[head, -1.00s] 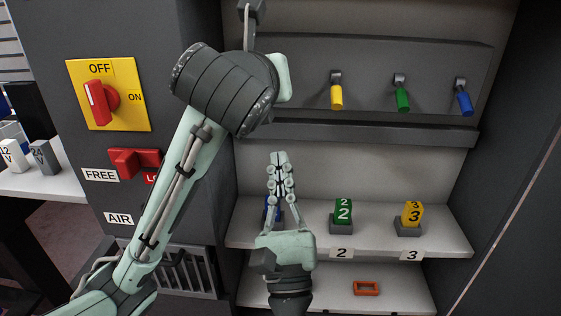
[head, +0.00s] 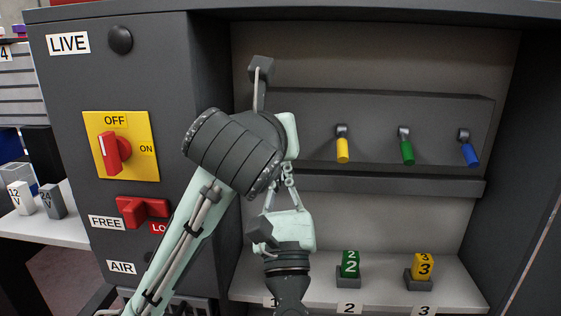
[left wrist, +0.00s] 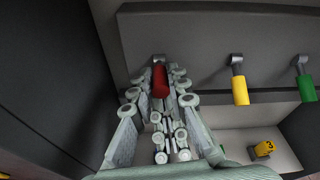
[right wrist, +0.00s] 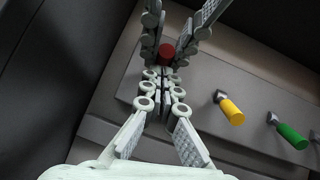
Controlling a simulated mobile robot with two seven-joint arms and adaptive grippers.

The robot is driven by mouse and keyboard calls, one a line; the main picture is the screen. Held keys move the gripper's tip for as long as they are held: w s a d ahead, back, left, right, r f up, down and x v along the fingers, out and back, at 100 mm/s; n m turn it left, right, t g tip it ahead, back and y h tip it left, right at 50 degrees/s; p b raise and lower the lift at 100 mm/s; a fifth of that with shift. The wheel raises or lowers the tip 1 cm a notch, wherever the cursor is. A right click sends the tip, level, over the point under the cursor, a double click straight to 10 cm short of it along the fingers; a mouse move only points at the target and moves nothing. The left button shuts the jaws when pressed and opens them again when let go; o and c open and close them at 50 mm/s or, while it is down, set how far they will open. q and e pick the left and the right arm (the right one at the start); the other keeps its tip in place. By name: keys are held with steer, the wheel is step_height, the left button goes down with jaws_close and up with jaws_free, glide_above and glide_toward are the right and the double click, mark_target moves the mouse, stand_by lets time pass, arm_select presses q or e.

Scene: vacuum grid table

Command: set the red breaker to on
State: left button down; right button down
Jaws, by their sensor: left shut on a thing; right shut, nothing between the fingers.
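The red breaker handle (left wrist: 160,80) hangs below its grey pivot in the left wrist view. My left gripper (left wrist: 160,88) has its fingers on both sides of the handle, shut on it. In the head view my left forearm hides this breaker and gripper. The right wrist view shows the handle's red end (right wrist: 167,52) between the left fingers. My right gripper (right wrist: 159,76) is shut and empty, pointing up just below that end. In the head view it stands under my left arm; its tips (head: 282,172) are partly hidden. I cannot tell whether it touches the handle.
Yellow (head: 342,150), green (head: 407,152) and blue (head: 470,154) handles hang down to the right on the same panel. Number blocks 2 (head: 349,264) and 3 (head: 422,266) stand on the shelf below. A red rotary switch (head: 116,153) is at left.

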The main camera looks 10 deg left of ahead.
steer(key=shift+s+r, duration=0.1)
steer(key=shift+r, duration=0.75)
arm_select(q)
steer(key=c, duration=1.5)
jaws_free()
steer(key=shift+f, duration=0.1)
steer(key=shift+o, duration=0.2)
arm_select(e)
steer(key=shift+a+f, duration=0.1)
steer(key=shift+a, duration=0.05)
steer(key=shift+f, duration=0.1)
